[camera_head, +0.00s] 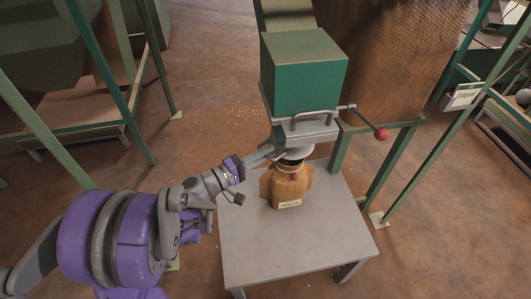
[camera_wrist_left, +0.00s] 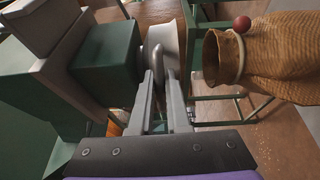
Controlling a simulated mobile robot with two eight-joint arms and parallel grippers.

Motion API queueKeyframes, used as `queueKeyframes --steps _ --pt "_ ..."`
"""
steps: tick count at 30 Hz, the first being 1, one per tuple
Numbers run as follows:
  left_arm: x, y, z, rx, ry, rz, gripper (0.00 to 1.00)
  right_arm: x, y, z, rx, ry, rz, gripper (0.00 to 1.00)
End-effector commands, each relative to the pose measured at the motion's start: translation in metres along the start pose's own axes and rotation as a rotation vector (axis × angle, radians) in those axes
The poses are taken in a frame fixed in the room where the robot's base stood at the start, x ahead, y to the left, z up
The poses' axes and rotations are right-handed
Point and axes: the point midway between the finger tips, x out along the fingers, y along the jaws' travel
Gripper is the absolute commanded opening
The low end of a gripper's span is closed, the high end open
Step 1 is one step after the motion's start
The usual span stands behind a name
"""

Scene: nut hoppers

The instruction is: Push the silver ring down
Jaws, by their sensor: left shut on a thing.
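The silver ring (camera_head: 297,154) sits around the spout just under the grey outlet of the green hopper (camera_head: 303,75). In the left wrist view the ring (camera_wrist_left: 168,45) is a pale flared collar with a curved bar at its side. My left gripper (camera_head: 272,151) reaches in from the left; its fingers (camera_wrist_left: 160,85) are shut on the ring's curved bar. The brown bag (camera_head: 288,186) stands upright on the table under the spout. In the left wrist view its open mouth (camera_wrist_left: 211,58) faces the ring, with a gap between. My right gripper is out of view.
A lever with a red knob (camera_head: 381,134) sticks out to the right of the hopper outlet. The grey table (camera_head: 300,238) has free room in front of the bag. Green frame legs (camera_head: 375,170) stand behind and right.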

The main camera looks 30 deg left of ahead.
Motion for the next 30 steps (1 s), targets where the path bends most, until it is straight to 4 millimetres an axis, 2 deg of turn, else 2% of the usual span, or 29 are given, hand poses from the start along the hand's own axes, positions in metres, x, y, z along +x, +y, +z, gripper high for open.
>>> queueKeyframes --steps 9,14,21,24,30 --pt "0.0 -0.004 0.0 0.0 0.0 0.0 0.0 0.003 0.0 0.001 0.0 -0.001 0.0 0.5" --pt "-0.001 -0.027 0.0 -0.001 0.0 -0.002 0.0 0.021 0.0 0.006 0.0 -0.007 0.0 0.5" --pt "-0.003 -0.074 0.0 0.0 0.0 -0.002 0.0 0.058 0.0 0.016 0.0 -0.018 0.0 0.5" --pt "-0.003 -0.081 0.0 0.0 0.001 -0.001 0.0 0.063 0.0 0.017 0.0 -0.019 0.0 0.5" --pt "-0.004 -0.081 0.001 0.003 0.0 -0.005 0.0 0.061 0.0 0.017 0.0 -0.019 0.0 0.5"
